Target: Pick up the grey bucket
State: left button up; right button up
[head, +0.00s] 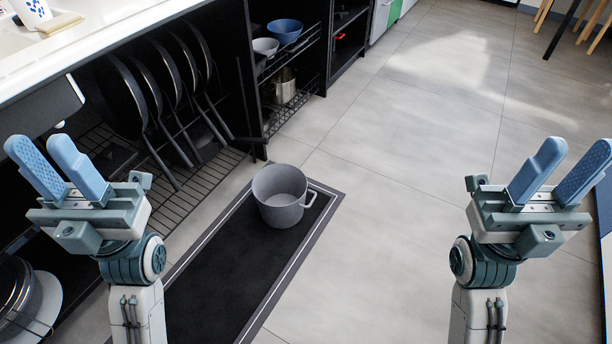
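The grey bucket (280,196) stands upright on the far end of a dark floor mat (222,275). Its inside looks empty, and a handle sticks out on its right side. My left gripper (57,168) is at the left of the head view, open and empty, apart from the bucket. My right gripper (566,172) is at the right of the view, open and empty, also well apart from the bucket.
Several pans (163,85) stand in a rack in the open cabinet at left, above a wire shelf (180,190). Bowls (285,31) and a metal pot (285,85) sit on shelves behind. The white counter (75,45) overhangs at left. The tiled floor (400,200) right of the bucket is clear.

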aim_at(279, 190)
jog(key=i+l, duration=1.65)
jog(key=l, duration=0.05)
